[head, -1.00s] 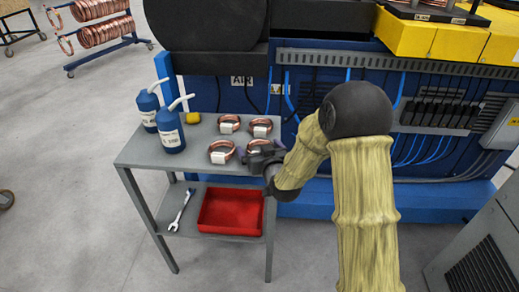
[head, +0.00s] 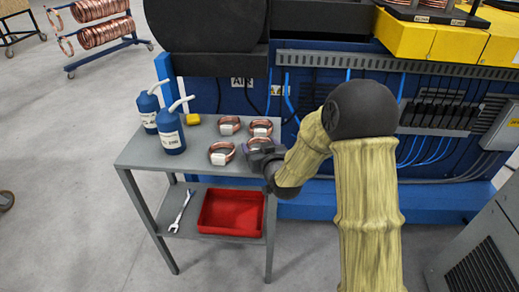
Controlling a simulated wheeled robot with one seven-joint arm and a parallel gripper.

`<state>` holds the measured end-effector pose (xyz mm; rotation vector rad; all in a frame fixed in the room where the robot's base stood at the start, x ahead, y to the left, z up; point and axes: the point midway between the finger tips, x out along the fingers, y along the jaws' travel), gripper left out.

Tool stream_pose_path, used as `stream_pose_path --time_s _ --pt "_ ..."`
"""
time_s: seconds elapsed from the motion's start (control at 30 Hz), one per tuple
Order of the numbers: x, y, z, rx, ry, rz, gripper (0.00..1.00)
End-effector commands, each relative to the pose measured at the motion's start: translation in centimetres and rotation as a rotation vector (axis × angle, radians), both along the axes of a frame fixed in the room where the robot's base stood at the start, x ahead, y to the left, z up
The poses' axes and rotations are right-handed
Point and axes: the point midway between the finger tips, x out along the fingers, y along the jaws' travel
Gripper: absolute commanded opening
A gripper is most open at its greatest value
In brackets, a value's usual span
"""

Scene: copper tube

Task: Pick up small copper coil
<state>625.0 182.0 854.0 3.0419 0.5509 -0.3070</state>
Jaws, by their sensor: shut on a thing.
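Several small copper coils with white tags lie on the grey table (head: 187,168). One coil (head: 221,153) is at the front middle, one (head: 229,125) at the back, and one (head: 262,128) at the back right. A further coil (head: 259,143) is at the right, partly hidden by my gripper (head: 256,153). My gripper reaches in from the right and is shut on this right coil. The fingers are dark and small, and their exact hold is hard to see. I cannot tell whether the coil is clear of the tabletop.
Two blue bottles with white spouts (head: 171,135) stand at the table's left, with a yellow object (head: 193,120) behind. A red tray (head: 231,211) and a wrench (head: 181,211) lie on the lower shelf. A blue machine (head: 229,95) stands close behind the table.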

Motion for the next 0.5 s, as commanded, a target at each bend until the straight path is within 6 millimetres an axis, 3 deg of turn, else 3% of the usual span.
stream_pose_path --time_s 0.3,0.5 --pt "0.0 0.0 6.6 0.001 -0.007 0.0 0.5" --pt "0.0 0.0 8.4 0.0 -0.002 0.0 0.5"
